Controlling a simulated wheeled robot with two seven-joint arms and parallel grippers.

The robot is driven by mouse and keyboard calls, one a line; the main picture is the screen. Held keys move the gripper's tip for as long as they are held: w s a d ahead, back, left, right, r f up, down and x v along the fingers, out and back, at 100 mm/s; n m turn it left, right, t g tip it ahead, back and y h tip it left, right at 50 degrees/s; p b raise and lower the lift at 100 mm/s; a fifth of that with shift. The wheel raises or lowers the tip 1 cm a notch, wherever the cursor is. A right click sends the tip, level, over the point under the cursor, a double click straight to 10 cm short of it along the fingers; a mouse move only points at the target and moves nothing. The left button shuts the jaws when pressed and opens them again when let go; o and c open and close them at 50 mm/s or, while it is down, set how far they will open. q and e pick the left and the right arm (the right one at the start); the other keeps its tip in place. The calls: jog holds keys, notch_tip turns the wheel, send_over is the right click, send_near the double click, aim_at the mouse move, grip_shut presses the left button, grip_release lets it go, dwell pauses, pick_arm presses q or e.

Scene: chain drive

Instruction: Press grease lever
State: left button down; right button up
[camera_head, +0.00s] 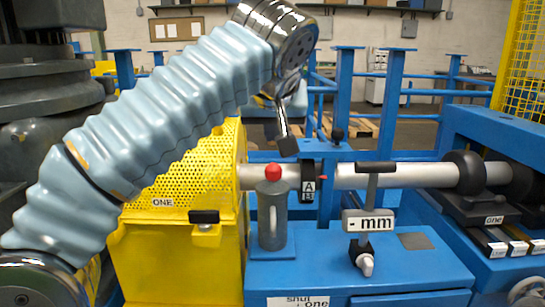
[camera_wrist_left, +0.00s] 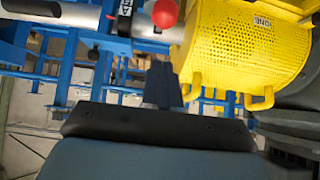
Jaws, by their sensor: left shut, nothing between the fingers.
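No part here carries a readable grease label, so I cannot tell for sure which is the grease lever. A grey upright cylinder (camera_head: 272,215) with a red ball knob (camera_head: 273,172) stands on a blue base. The red knob also shows at the top of the left wrist view (camera_wrist_left: 165,12). A black handle (camera_head: 204,217) sits on the yellow housing. My left gripper (camera_head: 288,147) is shut and empty, pointing down above and slightly right of the red knob, apart from it in the picture. Its fingers show in the wrist view (camera_wrist_left: 162,85). My right gripper is not in view.
A yellow perforated guard (camera_head: 195,170) marked ONE stands left of the cylinder. A grey shaft (camera_head: 400,176) runs behind it to the right. A T-handle (camera_head: 373,185) with an "mm" plate stands on the blue cabinet (camera_head: 420,268). Blue posts (camera_head: 343,85) rise behind.

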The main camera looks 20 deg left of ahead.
aim_at(273, 170)
pick_arm(q)
jog(key=f, duration=0.1)
jog(key=f+b, duration=0.1)
jog(key=f, duration=0.2)
jog(key=shift+w+a+f, duration=0.1)
jog(key=shift+w+f, duration=0.25)
jog(key=s+f+t+y+b, duration=0.1)
jog(key=s+f+t+b, duration=0.2)
jog(key=f+b, duration=0.5)
jog(key=d+b, duration=0.1)
jog(key=b, duration=0.6)
jog(key=shift+s+f+t, duration=0.15)
jog(key=shift+f+t, duration=0.2)
jog(key=shift+t, duration=0.05)
jog(key=shift+r, duration=0.1)
